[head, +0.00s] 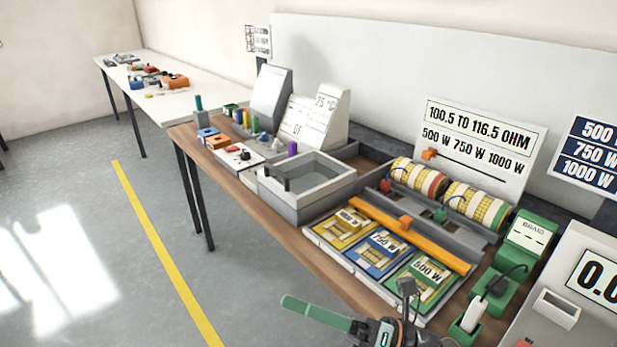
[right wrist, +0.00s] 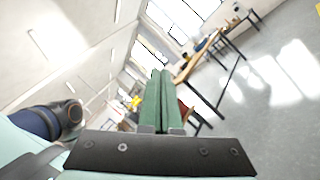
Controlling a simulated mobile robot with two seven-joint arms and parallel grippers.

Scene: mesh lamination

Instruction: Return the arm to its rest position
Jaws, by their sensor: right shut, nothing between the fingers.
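My right gripper (head: 318,313) shows at the bottom middle of the head view, in front of the bench's near edge. Its green fingers are closed together with nothing between them. In the right wrist view the same green fingers (right wrist: 159,100) lie side by side and point out over the room, clear of any object. My left gripper is not in either view.
The wooden bench (head: 290,238) carries a grey bin (head: 305,185), yellow, blue and green mesh cards (head: 383,250), two mesh rolls (head: 418,178), an orange bar (head: 410,232) and a green device (head: 527,240). A white table (head: 195,78) stands beyond. The floor (head: 80,200) at left is clear.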

